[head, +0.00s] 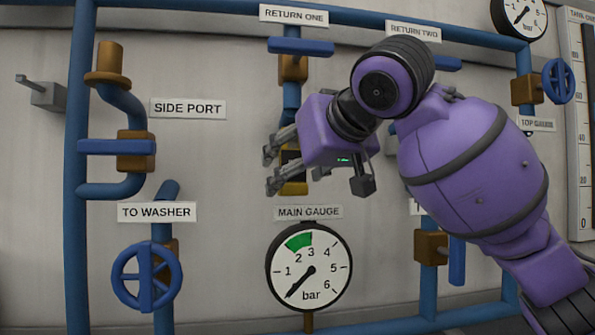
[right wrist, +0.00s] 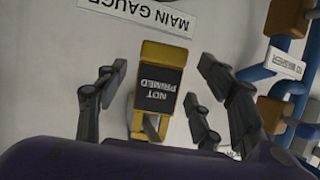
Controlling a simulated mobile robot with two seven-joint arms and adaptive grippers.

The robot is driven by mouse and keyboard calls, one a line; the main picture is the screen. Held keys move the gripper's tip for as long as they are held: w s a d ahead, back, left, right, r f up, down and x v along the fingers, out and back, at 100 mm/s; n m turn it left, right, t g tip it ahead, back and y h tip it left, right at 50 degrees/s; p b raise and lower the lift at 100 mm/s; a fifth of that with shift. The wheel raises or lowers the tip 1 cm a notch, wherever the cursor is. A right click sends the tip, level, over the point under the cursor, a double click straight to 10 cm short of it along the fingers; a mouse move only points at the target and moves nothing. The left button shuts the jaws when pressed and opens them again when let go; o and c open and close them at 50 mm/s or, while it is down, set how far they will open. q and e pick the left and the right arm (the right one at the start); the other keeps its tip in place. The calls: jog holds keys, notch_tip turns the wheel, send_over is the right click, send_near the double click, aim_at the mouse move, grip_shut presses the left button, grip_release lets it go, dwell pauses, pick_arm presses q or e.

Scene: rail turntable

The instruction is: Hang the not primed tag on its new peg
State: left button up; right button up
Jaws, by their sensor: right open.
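The not primed tag is yellow with a black "NOT PRIMED" panel (right wrist: 158,88). In the right wrist view it appears upside down, between the spread fingers of my right gripper (right wrist: 160,78), with clear gaps on both sides. A grey metal piece (right wrist: 152,127) shows at the tag's end nearest the gripper; I cannot tell if it is a peg. In the head view the tag (head: 293,188) is mostly hidden behind my right gripper (head: 314,177), above the main gauge label. A grey bracket with a peg (head: 42,93) sticks out at far left, empty. My left gripper is out of view.
Blue pipes with valves stand off the wall: the side port valve (head: 117,147), the return one handle (head: 301,46) and the washer handwheel (head: 146,277). The main gauge (head: 308,267) is below the tag. Bare wall lies between the side port label (head: 188,108) and my gripper.

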jog(key=v, duration=1.2)
